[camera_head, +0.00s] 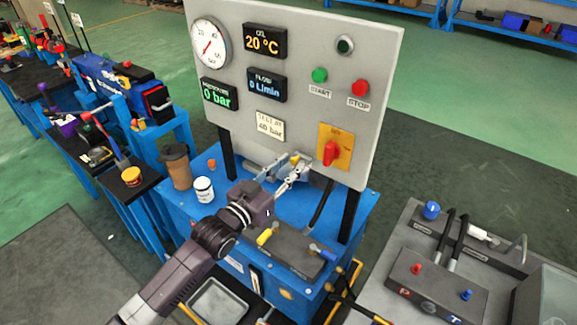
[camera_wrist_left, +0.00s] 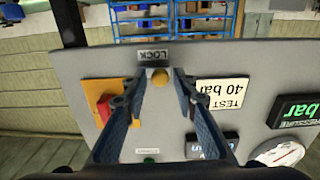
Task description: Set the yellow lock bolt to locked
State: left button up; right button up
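The yellow lock bolt (camera_wrist_left: 160,77) is a small round knob on the grey panel, beside a LOCK label (camera_wrist_left: 154,56) that appears upside down in the left wrist view. In the head view the yellow knob (camera_head: 294,158) shows at the panel's lower edge, partly hidden by my gripper. My left gripper (camera_head: 291,172) reaches up to it from the left. In the wrist view the two fingers of my left gripper (camera_wrist_left: 158,84) are apart, with the knob seen between their tips. I cannot tell whether they touch it. My right gripper is not in view.
The panel (camera_head: 378,60) carries gauges, buttons and a red rotary switch (camera_head: 331,153) on a yellow plate, right of the gripper. On the blue bench (camera_head: 240,170) stand a brown cup (camera_head: 177,166), a white jar (camera_head: 204,189) and a dark block with yellow and blue handles (camera_head: 290,250).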

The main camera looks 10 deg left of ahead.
pick_arm(q)
jog(key=c, duration=0.5)
grip_shut()
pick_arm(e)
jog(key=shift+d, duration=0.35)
pick_arm(q)
jog(key=d, duration=0.1)
jog(key=s+d+p, duration=0.1)
jog(key=d, duration=0.2)
jog(key=shift+s+d+p, duration=0.25)
jog(key=shift+s+p, duration=0.05)
jog(key=shift+s, duration=0.1)
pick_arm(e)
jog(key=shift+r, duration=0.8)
pick_arm(q)
jog(key=o, duration=0.8)
grip_release()
jog(key=shift+d, duration=0.15)
jog(key=shift+o, duration=0.2)
